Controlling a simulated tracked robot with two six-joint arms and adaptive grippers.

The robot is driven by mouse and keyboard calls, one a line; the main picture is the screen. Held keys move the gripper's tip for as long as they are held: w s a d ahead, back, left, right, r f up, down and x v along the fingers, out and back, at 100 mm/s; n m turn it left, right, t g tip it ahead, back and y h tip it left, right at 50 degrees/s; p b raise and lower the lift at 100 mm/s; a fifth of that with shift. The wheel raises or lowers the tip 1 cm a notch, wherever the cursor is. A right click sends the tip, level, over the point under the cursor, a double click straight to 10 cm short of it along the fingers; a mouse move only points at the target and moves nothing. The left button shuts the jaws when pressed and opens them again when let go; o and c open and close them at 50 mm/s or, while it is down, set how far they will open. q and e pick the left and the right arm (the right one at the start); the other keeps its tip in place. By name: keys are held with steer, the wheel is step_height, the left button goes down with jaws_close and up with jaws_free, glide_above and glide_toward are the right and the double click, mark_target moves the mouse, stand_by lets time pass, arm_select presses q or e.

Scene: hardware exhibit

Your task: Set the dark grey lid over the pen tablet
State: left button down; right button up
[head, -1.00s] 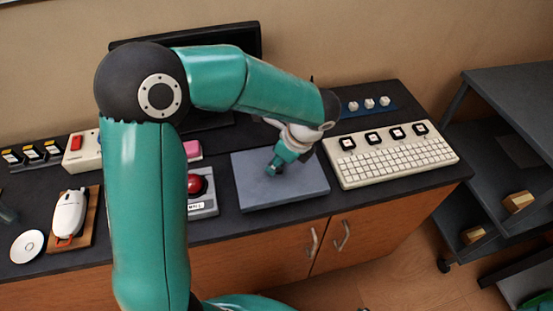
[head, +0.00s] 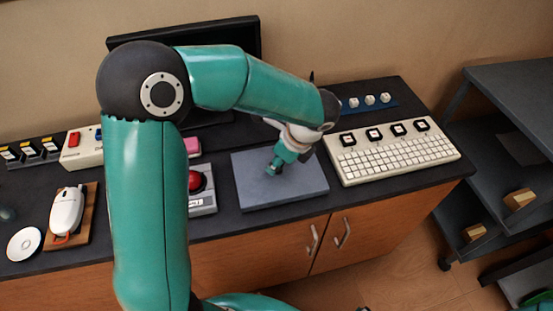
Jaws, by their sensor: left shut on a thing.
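The dark grey lid (head: 300,192) is a flat, slate-coloured slab. It lies about level over the middle of the dark counter, left of the white keyboard. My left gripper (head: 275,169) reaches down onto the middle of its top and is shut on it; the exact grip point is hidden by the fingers. I cannot see the pen tablet, and whatever is under the lid is hidden. I cannot tell whether the lid rests on something or is held just above it. My right gripper is not in view.
A white keyboard (head: 395,158) stands close to the lid's right. A grey box with a red ball (head: 196,181) is close on its left. A dark monitor (head: 245,42) stands behind. A white mouse (head: 66,210) and a disc (head: 24,243) lie at the left. The counter's front edge is near.

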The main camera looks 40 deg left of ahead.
arm_select(q)
steer(key=c, duration=0.8)
jaws_free()
steer(key=shift+o, duration=0.5)
steer(key=o, duration=0.4)
steer(key=shift+r, duration=0.1)
steer(key=shift+r+p, duration=3.2)
steer(key=shift+r, duration=0.25)
